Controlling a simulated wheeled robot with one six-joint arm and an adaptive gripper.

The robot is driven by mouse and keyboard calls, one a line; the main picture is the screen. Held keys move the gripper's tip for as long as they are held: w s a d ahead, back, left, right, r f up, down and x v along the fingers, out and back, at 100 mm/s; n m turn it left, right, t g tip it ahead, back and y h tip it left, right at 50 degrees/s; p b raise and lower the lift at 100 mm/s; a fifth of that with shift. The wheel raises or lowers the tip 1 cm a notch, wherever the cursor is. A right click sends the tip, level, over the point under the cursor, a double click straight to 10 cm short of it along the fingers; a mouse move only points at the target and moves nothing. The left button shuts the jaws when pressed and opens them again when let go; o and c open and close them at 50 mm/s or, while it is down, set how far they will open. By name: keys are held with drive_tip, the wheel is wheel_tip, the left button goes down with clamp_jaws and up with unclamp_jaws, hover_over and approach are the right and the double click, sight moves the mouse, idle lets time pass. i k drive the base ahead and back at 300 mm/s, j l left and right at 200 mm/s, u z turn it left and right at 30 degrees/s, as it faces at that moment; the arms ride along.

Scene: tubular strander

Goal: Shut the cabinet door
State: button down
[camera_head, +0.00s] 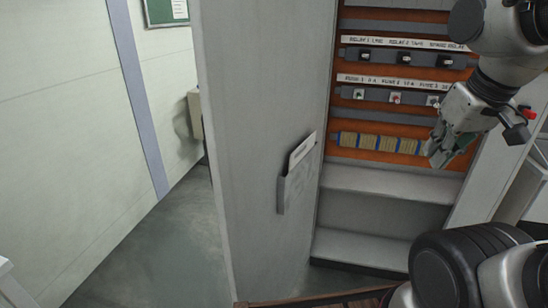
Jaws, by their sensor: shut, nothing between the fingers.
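The cabinet door (247,120) is a tall grey panel standing wide open at the left of the cabinet. Its inner face carries a document pocket (297,180) with papers in it. The open cabinet shows an orange back panel (400,77) with labelled rows of relays, fuses and terminal blocks, and a grey lower shelf (385,184). My gripper (436,158) is shut and empty, in front of the right part of the cabinet opening. It is well to the right of the door and apart from it. The door's handle is not visible.
A pale wall (60,110) with a bluish vertical strip (139,95) runs along the left. A green notice board (165,12) and a beige box (195,114) are on the wall behind the door. Grey floor (160,255) is free left of the door.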

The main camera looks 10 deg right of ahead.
sight(263, 67)
drive_tip(key=j+z, duration=0.25)
drive_tip(key=j, duration=0.3)
drive_tip(key=j+z, duration=0.25)
drive_tip(key=j, duration=0.3)
drive_tip(key=k+j+z, duration=0.1)
drive_tip(key=j+z, duration=0.15)
drive_tip(key=j, duration=0.3)
drive_tip(key=k+j+z, duration=0.25)
drive_tip(key=j, duration=0.25)
drive_tip(key=k+j+z, duration=0.1)
drive_tip(key=j, duration=0.35)
drive_tip(key=k+j+z, duration=0.1)
drive_tip(key=k+j, duration=0.2)
drive_tip(key=k+l+u, duration=0.1)
drive_tip(key=k+l, duration=0.25)
drive_tip(key=i+l, duration=0.1)
drive_tip(key=i, duration=0.9)
